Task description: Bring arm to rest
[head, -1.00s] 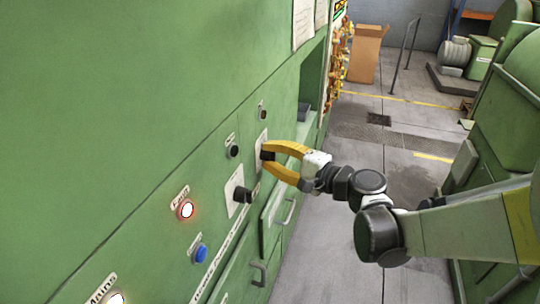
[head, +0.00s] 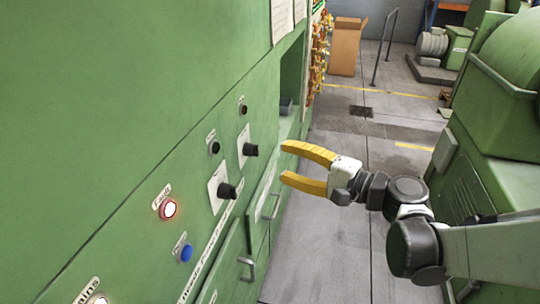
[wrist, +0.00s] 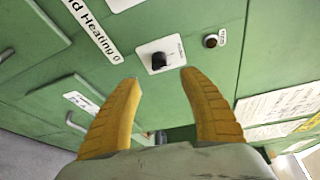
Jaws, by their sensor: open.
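My gripper (head: 284,163) has two yellow fingers. They are open and empty, a short way off the green panel, to the right of a black knob (head: 250,150) on a white plate. In the wrist view my gripper (wrist: 156,84) also shows open, with the same black knob (wrist: 158,61) seen beyond the gap between the fingertips. The fingers do not touch the knob. My arm reaches in from the right of the head view.
The green panel (head: 120,90) carries a second black knob (head: 226,191), a lit red button (head: 168,209), a blue button (head: 186,253) and drawer handles (head: 274,207). Open floor (head: 330,240) lies right of it. A green machine (head: 500,120) stands on the right, a cardboard box (head: 347,48) at the back.

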